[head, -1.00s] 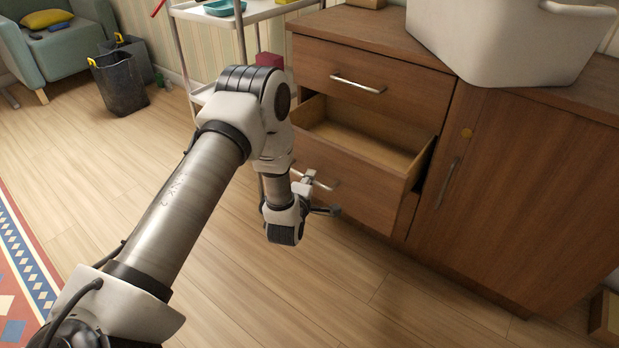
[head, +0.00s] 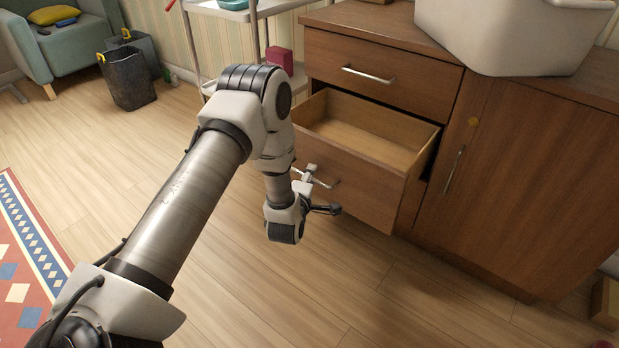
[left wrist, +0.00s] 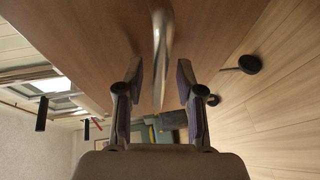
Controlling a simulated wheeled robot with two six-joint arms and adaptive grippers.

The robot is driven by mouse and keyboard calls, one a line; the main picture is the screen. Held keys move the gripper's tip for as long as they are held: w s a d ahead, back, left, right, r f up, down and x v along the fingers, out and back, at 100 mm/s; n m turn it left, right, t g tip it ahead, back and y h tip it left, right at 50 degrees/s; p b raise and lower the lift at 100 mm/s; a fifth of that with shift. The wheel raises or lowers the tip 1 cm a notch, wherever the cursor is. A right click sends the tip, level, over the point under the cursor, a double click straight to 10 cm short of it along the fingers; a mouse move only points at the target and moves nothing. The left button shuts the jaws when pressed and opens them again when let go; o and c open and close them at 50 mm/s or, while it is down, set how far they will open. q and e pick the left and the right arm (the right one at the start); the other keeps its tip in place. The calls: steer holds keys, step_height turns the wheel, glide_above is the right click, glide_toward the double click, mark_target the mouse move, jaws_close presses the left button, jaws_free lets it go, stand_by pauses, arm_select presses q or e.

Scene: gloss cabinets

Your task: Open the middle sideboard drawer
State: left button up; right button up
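The wooden sideboard's middle drawer (head: 345,188) is pulled well out below the closed top drawer (head: 390,75). Its inside (head: 360,135) looks empty. My left gripper (head: 317,192) is at the drawer's front, its fingers spread at the bar handle (head: 333,184). In the left wrist view the metal handle (left wrist: 160,45) runs between the two fingers of the left gripper (left wrist: 159,75), with visible gaps on both sides. Whether a finger touches the handle I cannot tell. My right gripper is not in view.
A cabinet door (head: 520,190) is closed to the right of the drawers. A white bin (head: 510,40) stands on the sideboard top. A trolley (head: 235,14) stands behind to the left. Dark buckets (head: 130,82) and an armchair (head: 70,45) are farther left. The floor in front is clear.

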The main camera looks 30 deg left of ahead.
arm_select(q)
steer(key=v, duration=1.2)
